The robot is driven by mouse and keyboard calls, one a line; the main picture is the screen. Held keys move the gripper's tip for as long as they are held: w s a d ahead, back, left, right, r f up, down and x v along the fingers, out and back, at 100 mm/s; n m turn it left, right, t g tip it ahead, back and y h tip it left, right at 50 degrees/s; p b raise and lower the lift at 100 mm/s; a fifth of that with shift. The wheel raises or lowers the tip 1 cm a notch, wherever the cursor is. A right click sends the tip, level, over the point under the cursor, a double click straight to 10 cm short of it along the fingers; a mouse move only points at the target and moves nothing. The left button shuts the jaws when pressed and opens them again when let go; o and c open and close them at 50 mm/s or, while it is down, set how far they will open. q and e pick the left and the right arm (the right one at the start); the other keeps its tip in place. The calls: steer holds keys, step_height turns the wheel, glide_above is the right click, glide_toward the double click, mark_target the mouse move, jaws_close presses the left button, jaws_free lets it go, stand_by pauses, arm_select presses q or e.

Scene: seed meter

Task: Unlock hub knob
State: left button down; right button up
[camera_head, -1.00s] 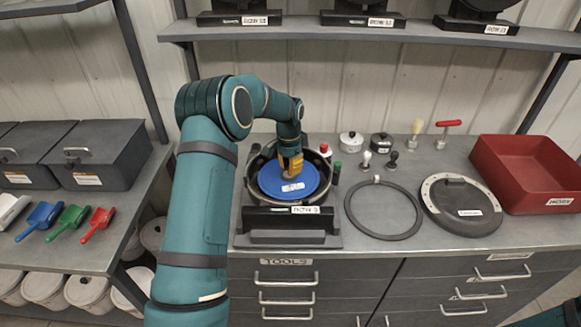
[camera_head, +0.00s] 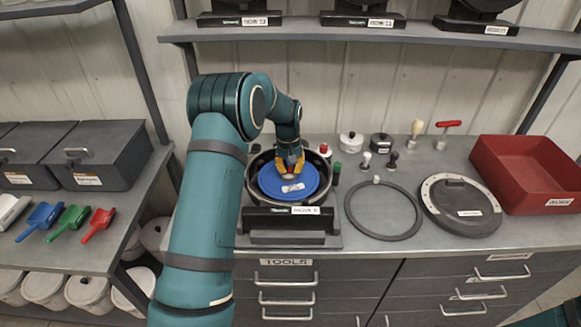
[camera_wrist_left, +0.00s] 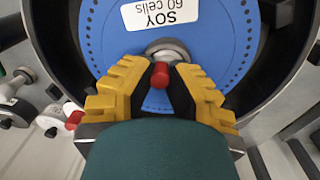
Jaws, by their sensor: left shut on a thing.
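The seed meter (camera_head: 262,218) stands on the bench with its housing open upwards. A blue seed disc (camera_head: 271,186) lies inside it; in the left wrist view the disc (camera_wrist_left: 105,45) carries a label reading "SOY 60 cells". The hub knob, grey with a red part (camera_wrist_left: 160,76), is at the disc's centre. My left gripper (camera_head: 290,168) is over the hub, its yellow fingers on both sides of the knob and shut on it. The fingers and wrist hide part of the knob and disc. My right gripper is out of view.
Right of the meter lie a dark ring (camera_head: 352,222) and a round cover (camera_head: 462,228). Small knobs, pots and a red-handled tool (camera_head: 448,124) stand behind them. A red bin (camera_head: 530,200) is at the far right. Coloured scoops lie on the left shelf.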

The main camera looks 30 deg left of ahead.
mark_target(289, 168)
arm_select(q)
steer(key=shift+s+f+n, duration=0.15)
steer(key=shift+n, duration=1.05)
steer(key=c, duration=0.9)
jaws_free()
steer(key=shift+o, duration=0.2)
steer(key=shift+r, duration=0.35)
step_height(289, 168, up, 12)
steer(key=shift+s+a+f, duration=0.15)
steer(key=shift+f, duration=0.1)
steer(key=shift+f, duration=0.1)
